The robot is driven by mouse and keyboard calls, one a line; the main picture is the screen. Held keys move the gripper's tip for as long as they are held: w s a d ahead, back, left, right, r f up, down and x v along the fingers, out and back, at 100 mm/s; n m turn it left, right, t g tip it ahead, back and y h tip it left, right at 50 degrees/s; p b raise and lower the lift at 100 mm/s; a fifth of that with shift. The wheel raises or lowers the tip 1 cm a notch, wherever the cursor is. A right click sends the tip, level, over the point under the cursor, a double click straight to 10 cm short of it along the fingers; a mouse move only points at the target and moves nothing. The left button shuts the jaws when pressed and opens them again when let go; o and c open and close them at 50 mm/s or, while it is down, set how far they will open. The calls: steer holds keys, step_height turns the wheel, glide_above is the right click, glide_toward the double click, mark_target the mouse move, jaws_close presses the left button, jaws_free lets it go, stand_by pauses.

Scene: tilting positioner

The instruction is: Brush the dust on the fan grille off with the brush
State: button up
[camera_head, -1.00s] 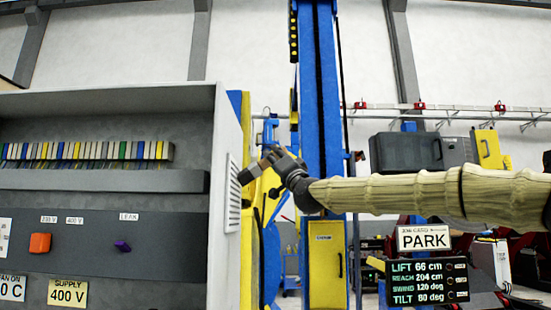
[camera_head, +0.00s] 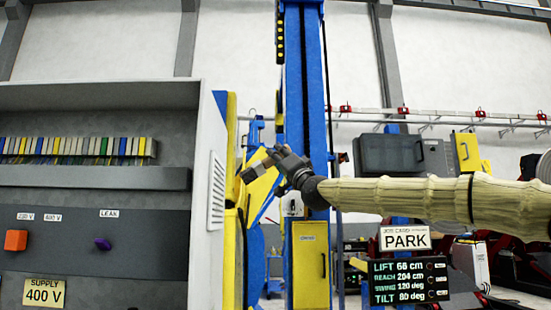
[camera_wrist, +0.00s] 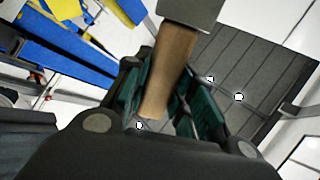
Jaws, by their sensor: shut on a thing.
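The fan grille (camera_head: 216,190) is a white slotted panel on the side wall of the grey cabinet, left of centre in the head view. Dust on it is too small to make out. My gripper (camera_head: 278,164) is right of the grille and shut on the brush (camera_head: 256,171). The brush's dark head points left towards the grille, with a gap between them in the picture. In the wrist view, the green finger pads of my gripper (camera_wrist: 164,92) close around the wooden handle of the brush (camera_wrist: 172,62). The grey head is cut off at the top edge, hiding any bristles.
The cabinet (camera_head: 80,97) fills the left side, with an orange knob (camera_head: 16,240) and a purple knob (camera_head: 103,244). A blue column (camera_head: 306,120) and a yellow box (camera_head: 311,265) stand behind my gripper. A display (camera_head: 409,281) is at lower right.

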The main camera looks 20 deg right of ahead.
steer(key=shift+s+d, duration=0.25)
steer(key=shift+d, duration=0.5)
steer(key=shift+s+d, duration=0.2)
steer(key=shift+d, duration=0.5)
